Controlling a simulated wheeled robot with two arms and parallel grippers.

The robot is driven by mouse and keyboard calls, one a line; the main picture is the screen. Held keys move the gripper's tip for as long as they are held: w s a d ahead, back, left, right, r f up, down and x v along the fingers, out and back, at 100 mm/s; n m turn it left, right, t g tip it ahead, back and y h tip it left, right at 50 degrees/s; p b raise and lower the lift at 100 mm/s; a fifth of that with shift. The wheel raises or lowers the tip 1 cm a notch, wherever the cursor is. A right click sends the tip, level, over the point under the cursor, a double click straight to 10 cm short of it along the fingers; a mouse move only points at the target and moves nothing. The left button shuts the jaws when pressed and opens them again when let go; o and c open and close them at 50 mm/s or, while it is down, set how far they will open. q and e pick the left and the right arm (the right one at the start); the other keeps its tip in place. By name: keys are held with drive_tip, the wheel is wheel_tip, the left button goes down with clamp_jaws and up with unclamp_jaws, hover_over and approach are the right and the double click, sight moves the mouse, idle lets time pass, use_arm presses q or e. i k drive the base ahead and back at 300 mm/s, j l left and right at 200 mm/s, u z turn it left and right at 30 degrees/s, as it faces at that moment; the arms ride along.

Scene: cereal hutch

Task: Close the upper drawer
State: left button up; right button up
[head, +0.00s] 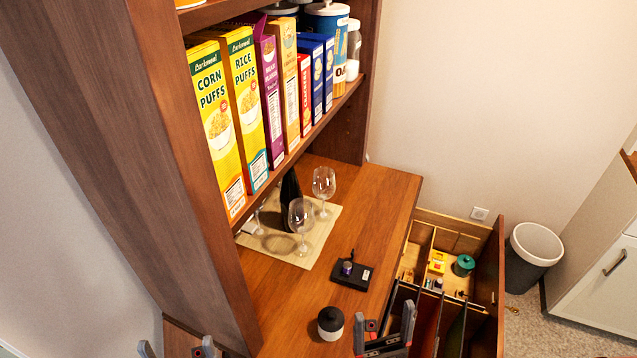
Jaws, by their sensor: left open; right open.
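The upper drawer (489,268) stands pulled out to the right of the brown hutch counter (285,305). Its dark wood front panel is on the right side, away from the counter. Its light wood inside is divided into compartments holding a yellow box (437,262), a green-lidded jar (463,265) and small items; tall dark dividers stand nearer me. My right gripper (383,322) is open and empty at the bottom, left of the drawer, by the counter's right edge. My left gripper (176,349) is open at the bottom left, mostly cut off by the frame.
Cereal boxes (218,118) fill the shelf above. Wine glasses (302,218) and a dark bottle (290,188) stand on a mat. A black tray (352,275) and a black-lidded jar (330,322) sit on the counter. A bin (532,256) stands right of the drawer.

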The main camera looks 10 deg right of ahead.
sight(484, 337)
drive_tip(key=k+l+z, duration=0.15)
drive_tip(key=l, duration=0.25)
drive_tip(key=k+l+z, duration=0.1)
drive_tip(key=l, duration=0.35)
drive_tip(key=k+l+z, duration=0.15)
drive_tip(key=l, duration=0.25)
drive_tip(key=k+l+z, duration=0.1)
drive_tip(key=l, duration=0.35)
drive_tip(key=k+l+z, duration=0.15)
drive_tip(key=l, duration=0.3)
drive_tip(key=i, duration=0.05)
